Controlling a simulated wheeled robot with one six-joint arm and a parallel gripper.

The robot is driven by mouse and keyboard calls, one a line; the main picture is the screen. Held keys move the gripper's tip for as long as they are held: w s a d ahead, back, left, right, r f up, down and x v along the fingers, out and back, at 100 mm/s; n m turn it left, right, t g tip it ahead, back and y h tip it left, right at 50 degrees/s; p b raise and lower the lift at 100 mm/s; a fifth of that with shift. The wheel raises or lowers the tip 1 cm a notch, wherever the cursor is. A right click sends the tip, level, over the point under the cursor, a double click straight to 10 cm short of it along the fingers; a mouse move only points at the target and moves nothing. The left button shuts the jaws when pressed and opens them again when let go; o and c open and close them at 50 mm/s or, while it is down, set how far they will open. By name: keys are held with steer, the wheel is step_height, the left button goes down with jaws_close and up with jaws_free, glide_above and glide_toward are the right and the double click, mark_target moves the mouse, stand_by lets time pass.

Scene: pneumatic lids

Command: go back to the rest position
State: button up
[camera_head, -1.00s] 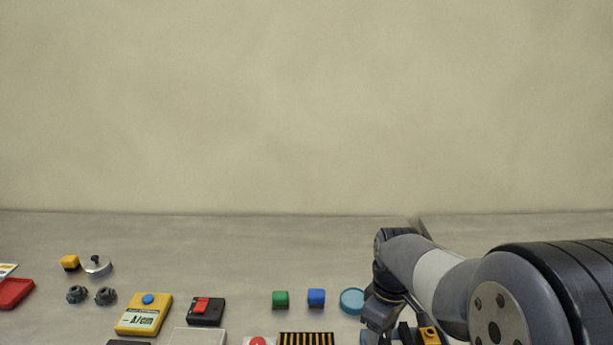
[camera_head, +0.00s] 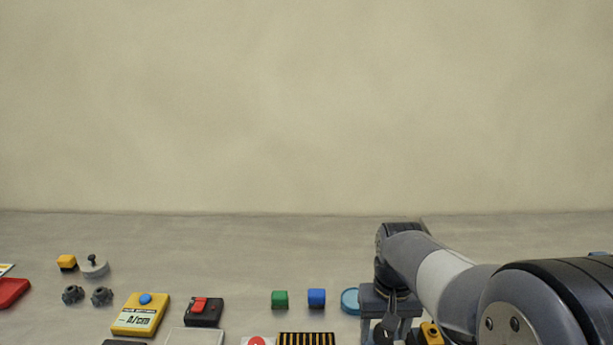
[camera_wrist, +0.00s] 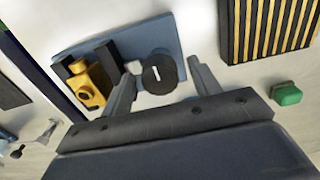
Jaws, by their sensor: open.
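My gripper (camera_wrist: 164,80) is open in the wrist view, its two fingers apart with nothing held between them. Beyond the fingers, a dark round knob (camera_wrist: 158,73) with a white mark shows in the gap, in front of a blue-grey plate (camera_wrist: 150,38). A yellow part (camera_wrist: 90,86) in a dark bracket is left of the fingers. In the head view my arm reaches in from the lower right, with its wrist down near the bottom edge.
Green (camera_head: 279,299) and blue (camera_head: 316,298) cubes and a blue round dish (camera_head: 350,301) lie left of my wrist. A striped plate (camera_head: 306,339), a black box with a red switch (camera_head: 203,312) and a yellow meter (camera_head: 140,315) are further left. The back of the table is clear.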

steer(key=m+b, duration=0.1)
steer(key=m, duration=0.4)
steer(key=shift+b, duration=0.35)
steer(key=shift+m, duration=0.4)
steer(key=shift+s+r, duration=0.1)
